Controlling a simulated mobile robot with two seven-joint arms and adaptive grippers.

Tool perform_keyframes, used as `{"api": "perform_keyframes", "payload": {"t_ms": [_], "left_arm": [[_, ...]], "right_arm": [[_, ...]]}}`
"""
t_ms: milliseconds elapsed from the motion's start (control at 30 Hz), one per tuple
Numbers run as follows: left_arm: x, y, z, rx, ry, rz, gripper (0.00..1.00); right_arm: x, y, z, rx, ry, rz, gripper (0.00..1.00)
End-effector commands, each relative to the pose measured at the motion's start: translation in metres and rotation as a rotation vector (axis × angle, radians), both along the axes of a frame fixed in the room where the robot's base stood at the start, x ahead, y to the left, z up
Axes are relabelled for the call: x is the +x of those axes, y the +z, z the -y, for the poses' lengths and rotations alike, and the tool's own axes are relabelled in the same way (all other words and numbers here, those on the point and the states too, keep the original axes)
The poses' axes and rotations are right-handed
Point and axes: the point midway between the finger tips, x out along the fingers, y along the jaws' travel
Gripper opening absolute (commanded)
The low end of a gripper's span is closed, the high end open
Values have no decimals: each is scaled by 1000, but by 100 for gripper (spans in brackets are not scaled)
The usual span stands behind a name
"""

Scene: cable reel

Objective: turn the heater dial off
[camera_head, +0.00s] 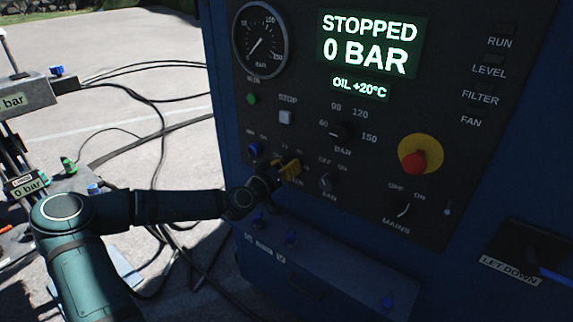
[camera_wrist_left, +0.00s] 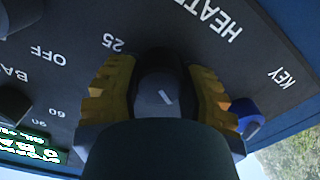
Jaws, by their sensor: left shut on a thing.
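The heater dial is a black round knob with a short white mark, seen in the left wrist view (camera_wrist_left: 160,80) under the upside-down "HEAT..." lettering (camera_wrist_left: 210,15). My left gripper (camera_head: 284,171) has its yellow fingers on both sides of the dial; they also show in the left wrist view (camera_wrist_left: 157,92). It is shut on the dial. The white mark is slanted, and a "25" label (camera_wrist_left: 113,42) lies beside the left finger. In the head view the gripper hides the dial and most of its scale. My right gripper is in neither view.
The fan knob (camera_head: 326,182) is close to the right of the gripper, the blue key switch (camera_head: 255,149) close to its left. The bar knob (camera_head: 340,131), red emergency button (camera_head: 413,161) and mains switch (camera_head: 403,210) share the panel. A blue ledge (camera_head: 330,268) juts out below.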

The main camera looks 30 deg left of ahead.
Motion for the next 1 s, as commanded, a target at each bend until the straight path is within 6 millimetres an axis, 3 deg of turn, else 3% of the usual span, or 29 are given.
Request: {"api": "perform_keyframes", "payload": {"t_ms": [500,1000], "left_arm": [[1,3,-1,-402,2,-25,4],[1,3,-1,-523,1,-34,5]], "right_arm": [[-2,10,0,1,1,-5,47],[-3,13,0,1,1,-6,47]]}}
